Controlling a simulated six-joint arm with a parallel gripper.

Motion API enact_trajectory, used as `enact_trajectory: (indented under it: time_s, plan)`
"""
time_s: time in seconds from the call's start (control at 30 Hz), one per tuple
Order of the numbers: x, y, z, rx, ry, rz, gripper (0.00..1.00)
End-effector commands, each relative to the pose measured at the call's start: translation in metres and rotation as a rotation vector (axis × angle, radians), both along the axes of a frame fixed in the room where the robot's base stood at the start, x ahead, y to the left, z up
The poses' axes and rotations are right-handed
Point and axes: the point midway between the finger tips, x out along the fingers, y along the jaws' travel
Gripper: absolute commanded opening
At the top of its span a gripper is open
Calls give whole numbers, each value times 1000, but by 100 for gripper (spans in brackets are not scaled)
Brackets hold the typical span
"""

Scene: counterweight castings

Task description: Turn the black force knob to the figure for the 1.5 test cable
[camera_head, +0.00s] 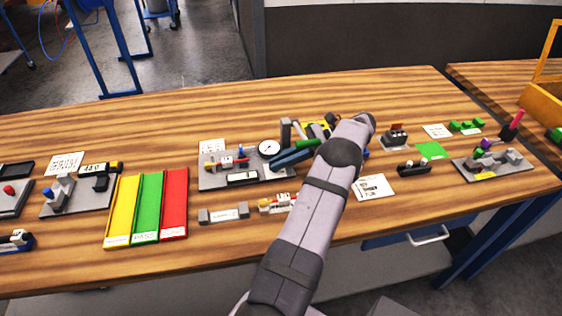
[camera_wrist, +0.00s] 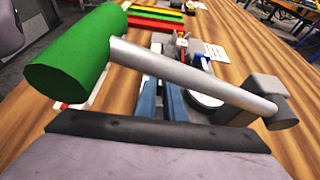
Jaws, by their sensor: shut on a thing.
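My gripper (camera_head: 273,165) reaches left over the test rig (camera_head: 208,181), a grey plate with a round white dial (camera_head: 269,148). Its blue fingers also show in the wrist view (camera_wrist: 161,98), close together. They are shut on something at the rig. I take it to be the black force knob, but it is hidden and its pointer and figures cannot be read. A lever with a green grip (camera_wrist: 75,60) and metal rod (camera_wrist: 190,72) crosses close in front of the wrist camera. A small part with red and yellow (camera_head: 230,162) lies on the rig. Which cable is the 1.5 one cannot be told.
Yellow, green and red trays (camera_head: 174,205) stand left of the rig. A grey block with a label (camera_head: 223,214) and a printed card (camera_head: 372,187) lie in front. Another fixture (camera_head: 492,165) stands at the right. Bare wood lies along the table's back.

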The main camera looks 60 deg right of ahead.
Motion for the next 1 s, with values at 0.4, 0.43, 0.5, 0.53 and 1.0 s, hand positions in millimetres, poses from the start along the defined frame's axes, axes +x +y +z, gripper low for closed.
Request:
enact_trajectory:
  time_s: [0.4,0.43,0.5,0.53,1.0]
  plan:
    - [0,0,1,0,-1,-2,27]
    - [0,0,1,0,-1,-2,27]
    - [0,0,1,0,-1,-2,27]
    - [0,0,1,0,-1,-2,27]
    - [-1,0,1,1,-1,-37,27]
